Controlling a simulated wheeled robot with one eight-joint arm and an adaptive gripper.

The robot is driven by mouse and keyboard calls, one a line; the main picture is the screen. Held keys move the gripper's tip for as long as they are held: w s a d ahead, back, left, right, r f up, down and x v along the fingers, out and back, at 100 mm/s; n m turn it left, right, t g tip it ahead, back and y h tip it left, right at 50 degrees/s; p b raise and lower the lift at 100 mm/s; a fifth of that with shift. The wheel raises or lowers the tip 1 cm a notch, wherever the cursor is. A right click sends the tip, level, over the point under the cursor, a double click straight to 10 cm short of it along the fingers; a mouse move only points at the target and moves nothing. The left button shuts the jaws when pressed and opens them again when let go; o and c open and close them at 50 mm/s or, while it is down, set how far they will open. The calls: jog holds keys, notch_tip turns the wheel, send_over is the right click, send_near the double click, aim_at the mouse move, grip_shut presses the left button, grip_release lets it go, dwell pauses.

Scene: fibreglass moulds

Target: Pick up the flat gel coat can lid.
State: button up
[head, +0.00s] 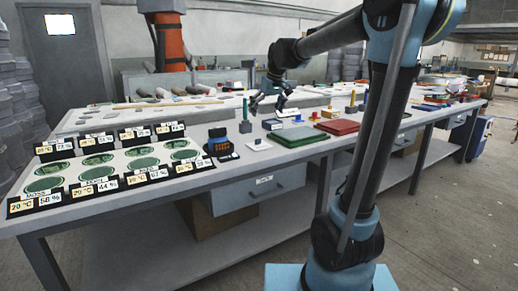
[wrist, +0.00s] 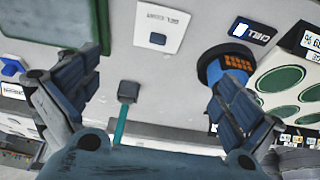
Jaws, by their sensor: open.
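A white square card (wrist: 160,27) with upside-down lettering that seems to begin with "GEL" lies on the bench, at the top of the wrist view. A small dark blue flat piece (wrist: 158,39) lies on it; I cannot tell whether this is the can lid. The card also shows in the head view (head: 259,145), small, near the bench's front edge. My gripper (wrist: 155,80) is open and empty, its fingers spread to either side, with the card beyond the fingertips. In the head view my gripper (head: 270,101) hangs above the bench.
A dark block with a teal rod (wrist: 127,93) stands between the fingers in the wrist view. A blue-black holder with orange parts (wrist: 228,64) is by the right finger. Green discs (head: 100,159) lie at left; green (head: 297,137) and red (head: 337,126) slabs at right.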

send_over(258, 144)
jog(key=s+d, duration=0.1)
notch_tip(258, 144, down, 11)
jog(key=shift+s+f, duration=0.1)
jog(key=shift+s, duration=0.05)
jog(key=w+f, duration=0.1)
jog(key=w+a+f, duration=0.1)
jog(key=f, duration=0.1)
jog(key=shift+f, duration=0.1)
jog(key=shift+w+a+f, duration=0.1)
jog(key=shift+w+f, duration=0.15)
jog(key=shift+f, duration=0.35)
jog(key=c, duration=0.8)
